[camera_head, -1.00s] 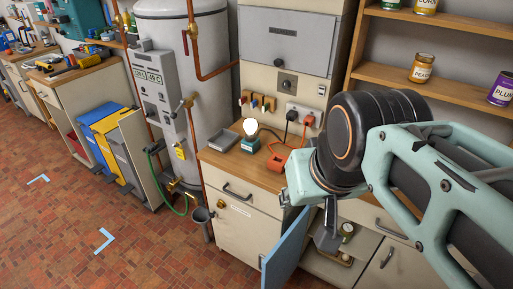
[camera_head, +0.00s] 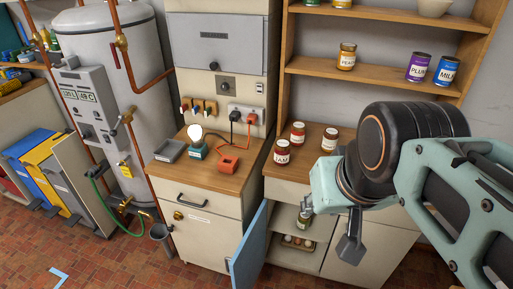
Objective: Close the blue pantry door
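The blue pantry door (camera_head: 248,254) stands open at the bottom centre, seen nearly edge-on and swung out from the low cabinet. Its lower part runs out of the picture.
Several red-lidded jars (camera_head: 298,133) stand on the counter above the cabinet. A drawer unit (camera_head: 204,236) adjoins the door's left side. A grey bucket (camera_head: 162,238) and a water heater (camera_head: 112,90) are further left. Tiled floor (camera_head: 105,265) is clear at lower left.

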